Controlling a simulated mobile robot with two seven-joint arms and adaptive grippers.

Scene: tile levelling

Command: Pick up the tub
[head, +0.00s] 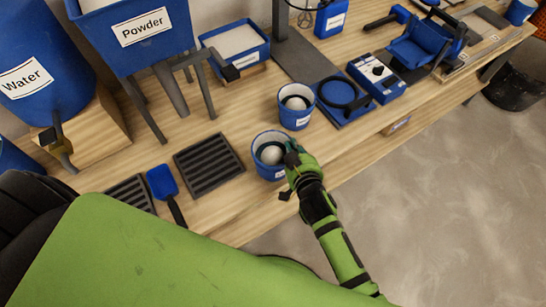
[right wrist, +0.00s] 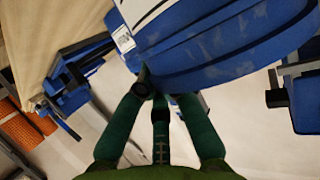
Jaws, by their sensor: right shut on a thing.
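The blue tub (head: 262,168) with a white label stands or hangs at the front edge of the wooden bench; whether it touches the bench is not clear. It has a whitish ball-like thing inside. My right gripper (head: 291,160), green with dark parts, is shut on the tub's right side at the rim. In the right wrist view, the blue tub wall (right wrist: 230,50) fills the top, and the green fingers (right wrist: 160,100) reach up to it. My left gripper is not in view.
A second blue tub (head: 296,118) stands just behind. A black ribbed tray (head: 209,166) and a blue scoop (head: 162,182) lie to the left. A powder hopper (head: 145,35) on legs and a water barrel (head: 35,60) stand further left. A blue device (head: 377,78) is at the right.

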